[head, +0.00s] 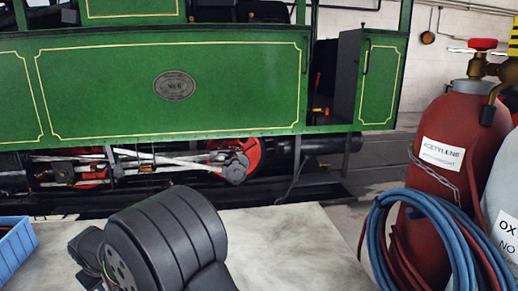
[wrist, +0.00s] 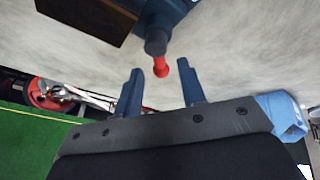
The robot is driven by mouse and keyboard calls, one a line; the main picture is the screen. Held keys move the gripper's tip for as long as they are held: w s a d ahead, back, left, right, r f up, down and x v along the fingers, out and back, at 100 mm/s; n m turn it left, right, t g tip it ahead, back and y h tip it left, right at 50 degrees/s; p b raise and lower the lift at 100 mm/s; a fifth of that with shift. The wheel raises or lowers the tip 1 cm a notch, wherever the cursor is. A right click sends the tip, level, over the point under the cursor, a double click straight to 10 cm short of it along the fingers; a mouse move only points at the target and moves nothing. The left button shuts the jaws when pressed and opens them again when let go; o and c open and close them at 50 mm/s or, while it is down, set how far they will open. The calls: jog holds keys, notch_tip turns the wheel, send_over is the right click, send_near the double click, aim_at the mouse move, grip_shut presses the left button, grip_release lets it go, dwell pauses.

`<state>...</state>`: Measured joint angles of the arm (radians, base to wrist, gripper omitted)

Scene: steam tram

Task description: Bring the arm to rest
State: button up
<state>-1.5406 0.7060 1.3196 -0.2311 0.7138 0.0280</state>
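My gripper (wrist: 160,68) shows in the wrist view with its two dark blue fingers spread apart. Nothing is held between them. A small red tip (wrist: 160,66) on a dark round post (wrist: 155,43) appears between the fingertips, with a gap on each side; how far beyond them it lies I cannot tell. The gripper is not visible in the head view. There a black, rounded part of my arm stands low in front, over the pale bench top (head: 290,240).
A blue crate (head: 15,245) sits at the left bench edge. A red acetylene cylinder (head: 440,165) with coiled hoses (head: 415,205) stands at right. The green steam tram (head: 230,85) stands behind. In the wrist view, a brown block (wrist: 85,12) and blue item (wrist: 282,114) lie nearby.

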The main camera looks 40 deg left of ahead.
jog(key=v, duration=1.4)
jog(key=shift+n+g, duration=0.3)
jog(key=shift+n, duration=0.5)
jog(key=x, duration=1.1)
jog(key=a+x, duration=0.1)
jog(key=x, duration=0.5)
jog(key=shift+w, duration=0.25)
jog(key=o, duration=1.4)
jog(key=shift+r, duration=0.1)
jog(key=s+d+r+m+g+h, duration=0.1)
jog(key=d+r+m+h, duration=0.1)
jog(key=d+r+m, duration=0.95)
jog(key=s+d+r+m+h, duration=0.25)
jog(key=d+r+m, duration=0.45)
jog(key=r+m, duration=0.85)
jog(key=f+m, duration=0.1)
jog(key=f, duration=0.7)
jog(key=f+m, duration=0.1)
jog(key=f, duration=0.3)
jog(key=shift+w+a+m, duration=0.2)
jog(key=shift+w+m, duration=0.1)
jog(key=shift+w, duration=0.1)
